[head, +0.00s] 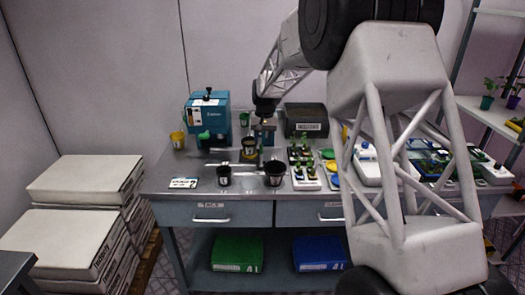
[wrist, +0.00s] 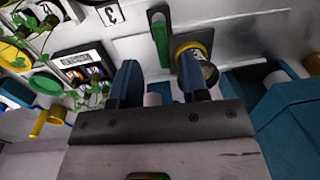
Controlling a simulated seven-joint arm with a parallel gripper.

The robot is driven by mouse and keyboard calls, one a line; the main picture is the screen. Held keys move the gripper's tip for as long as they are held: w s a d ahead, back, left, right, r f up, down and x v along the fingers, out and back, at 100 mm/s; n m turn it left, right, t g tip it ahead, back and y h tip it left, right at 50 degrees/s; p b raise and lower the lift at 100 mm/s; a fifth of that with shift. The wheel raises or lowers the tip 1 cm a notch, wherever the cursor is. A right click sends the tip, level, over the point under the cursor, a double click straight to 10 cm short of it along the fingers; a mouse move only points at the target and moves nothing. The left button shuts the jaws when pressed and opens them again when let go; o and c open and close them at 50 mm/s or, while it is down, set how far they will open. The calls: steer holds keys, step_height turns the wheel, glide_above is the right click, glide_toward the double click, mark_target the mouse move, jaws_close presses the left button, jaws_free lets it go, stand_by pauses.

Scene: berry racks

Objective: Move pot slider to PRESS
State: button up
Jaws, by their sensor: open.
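In the head view my gripper (head: 264,130) points down over the table, just right of a dark pot with a yellow rim (head: 249,146). The pot stands in the middle of the worktop and seems to be on the slider. In the wrist view my gripper (wrist: 158,62) is open, with nothing seen held between its two blue fingers. A dark plate with a yellow-edged pot (wrist: 208,70) lies at the right finger, which partly hides it; I cannot tell whether they touch. A blue press machine (head: 207,117) stands at the back left of the table.
A yellow pot (head: 177,139) is left of the press. Plant trays (head: 304,178) and a dark box (head: 306,119) are to the right. A green bar (wrist: 160,40) shows ahead of the fingers.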

mark_target(261, 147)
steer(key=shift+w+a+h, duration=0.25)
steer(key=shift+a+h, duration=0.2)
steer(key=shift+h, duration=0.25)
steer(key=shift+w+a+r+h, duration=0.15)
steer(key=shift+w+a+h, duration=0.15)
steer(key=shift+h, duration=0.4)
steer(key=shift+w, duration=0.15)
steer(key=shift+a, duration=0.1)
steer(key=shift+f, duration=0.25)
steer(key=shift+d+f, duration=0.25)
steer(key=shift+f, duration=1)
steer(key=shift+d+f, duration=0.25)
steer(key=shift+f, duration=0.95)
steer(key=shift+d+f, duration=0.25)
steer(key=shift+f, duration=1)
jaws_close()
